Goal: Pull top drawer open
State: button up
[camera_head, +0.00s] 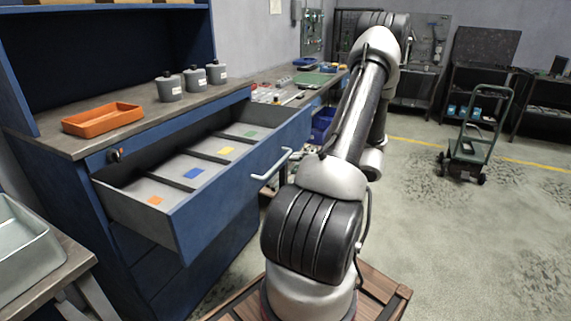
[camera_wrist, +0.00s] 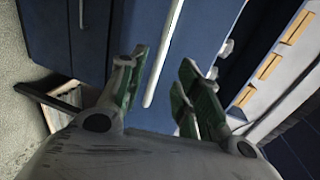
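The top drawer (camera_head: 235,186) of the blue cabinet stands pulled out in the head view. Its inside shows dividers and coloured squares. Its pale bar handle (camera_head: 271,164) is on the blue front. In the wrist view the handle (camera_wrist: 163,55) runs down the blue drawer front (camera_wrist: 208,30), its lower end in the gap between the fingers. My gripper (camera_wrist: 163,85) has its green-padded fingers spread, with space on both sides of the bar. I cannot tell how deep the bar sits between them. In the head view my arm hides the gripper.
An orange tray (camera_head: 102,120) and several grey bottles (camera_head: 169,88) stand on the cabinet top (camera_head: 150,125). A grey bin (camera_head: 25,255) sits on a table at lower left. A green cart (camera_head: 470,150) stands at right, with clear floor (camera_head: 450,240) before it.

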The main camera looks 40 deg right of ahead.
jog(key=v, duration=0.4)
jog(key=shift+s, duration=0.1)
dwell(0.5)
